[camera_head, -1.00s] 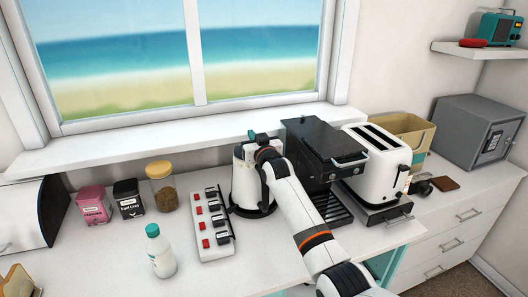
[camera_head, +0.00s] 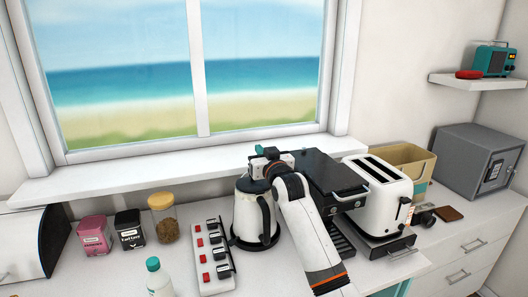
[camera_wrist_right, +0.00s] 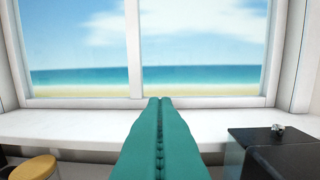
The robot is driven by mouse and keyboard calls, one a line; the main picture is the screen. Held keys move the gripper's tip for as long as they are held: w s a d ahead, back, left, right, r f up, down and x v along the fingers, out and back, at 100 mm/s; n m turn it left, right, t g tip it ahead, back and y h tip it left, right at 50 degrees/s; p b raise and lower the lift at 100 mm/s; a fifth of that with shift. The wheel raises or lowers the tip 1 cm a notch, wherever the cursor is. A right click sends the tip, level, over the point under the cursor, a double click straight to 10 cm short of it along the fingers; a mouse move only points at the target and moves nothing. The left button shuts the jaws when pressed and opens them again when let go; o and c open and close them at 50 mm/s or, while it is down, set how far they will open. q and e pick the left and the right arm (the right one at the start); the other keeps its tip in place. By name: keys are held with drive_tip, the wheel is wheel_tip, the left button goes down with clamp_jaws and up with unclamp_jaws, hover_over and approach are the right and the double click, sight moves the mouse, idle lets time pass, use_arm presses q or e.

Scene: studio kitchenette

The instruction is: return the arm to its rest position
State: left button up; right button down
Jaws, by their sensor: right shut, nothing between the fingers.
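My right arm comes in from the lower right in the head view. My right gripper (camera_head: 259,149) is shut and empty, with its teal fingertips near the window sill, above the kettle (camera_head: 248,215). In the right wrist view the two teal fingers (camera_wrist_right: 160,101) are pressed together and point toward the window, with nothing between them. The white kettle stands upright on its black base, apart from the gripper, and its top is partly hidden by the wrist. My left gripper is not in view.
A black coffee machine (camera_head: 327,174) and white toaster (camera_head: 377,194) stand right of the kettle. A switched power strip (camera_head: 211,257), jars (camera_head: 163,217) and a bottle (camera_head: 158,279) stand left. The window sill (camera_head: 120,180) runs behind. The space above the counter's left side is clear.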

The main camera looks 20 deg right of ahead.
drive_tip(key=s+f+g, duration=0.7)
drive_tip(key=s+f, duration=1.5)
drive_tip(key=f, duration=0.2)
drive_tip(key=s+f+n+g+h, duration=0.1)
drive_tip(key=s+f+g, duration=0.3)
drive_tip(key=s, duration=1.1)
drive_tip(key=s+f+g, duration=0.4)
drive_tip(key=s+f, duration=0.1)
drive_tip(key=s, duration=0.9)
wheel_tip(320, 180, down, 27)
drive_tip(key=s+g+b, duration=0.1)
drive_tip(key=s+b, duration=0.1)
drive_tip(key=s+d+f+g, duration=0.1)
drive_tip(key=s+d+f, duration=0.1)
drive_tip(key=s+f, duration=1.4)
drive_tip(key=shift+s+d+f+n+b, duration=0.25)
drive_tip(key=shift+d+f+n+b, duration=0.15)
drive_tip(key=shift+f, duration=0.25)
